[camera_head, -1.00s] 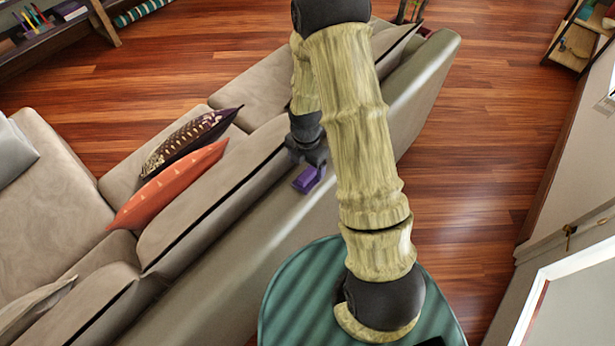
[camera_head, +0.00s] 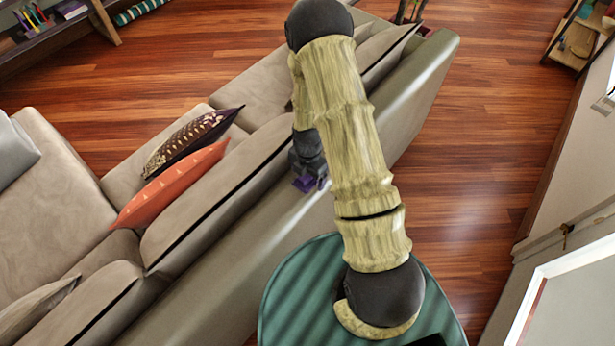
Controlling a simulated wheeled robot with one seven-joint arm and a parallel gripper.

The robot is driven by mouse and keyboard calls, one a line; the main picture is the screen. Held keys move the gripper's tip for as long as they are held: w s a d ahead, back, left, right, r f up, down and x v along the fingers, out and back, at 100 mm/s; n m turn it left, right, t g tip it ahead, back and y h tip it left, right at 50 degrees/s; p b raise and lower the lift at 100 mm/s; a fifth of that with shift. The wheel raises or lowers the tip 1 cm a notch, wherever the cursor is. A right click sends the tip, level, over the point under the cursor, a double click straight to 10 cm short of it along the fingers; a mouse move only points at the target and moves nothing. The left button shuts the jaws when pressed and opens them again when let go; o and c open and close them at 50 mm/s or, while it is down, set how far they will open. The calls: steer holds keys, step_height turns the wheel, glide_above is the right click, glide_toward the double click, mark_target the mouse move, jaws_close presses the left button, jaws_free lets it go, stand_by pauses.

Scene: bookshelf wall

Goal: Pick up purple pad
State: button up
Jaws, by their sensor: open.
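The small purple pad (camera_head: 302,185) lies on the top of the grey-beige sofa back (camera_head: 240,236), near the middle of the view. My gripper (camera_head: 309,178) is open and points down at the pad. It is right over or around it, and its dark fingers hide part of the pad. I cannot tell whether the fingers touch the pad.
A dark patterned cushion (camera_head: 190,140) and an orange cushion (camera_head: 170,185) lean on the sofa seat to the left. A wooden floor (camera_head: 480,130) lies open to the right. A framed panel (camera_head: 572,295) stands at the lower right.

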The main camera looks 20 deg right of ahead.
steer(key=c, duration=1.2)
steer(key=shift+o, duration=0.2)
step_height(320, 180, up, 10)
steer(key=shift+r+b, duration=0.1)
steer(key=shift+b, duration=0.8)
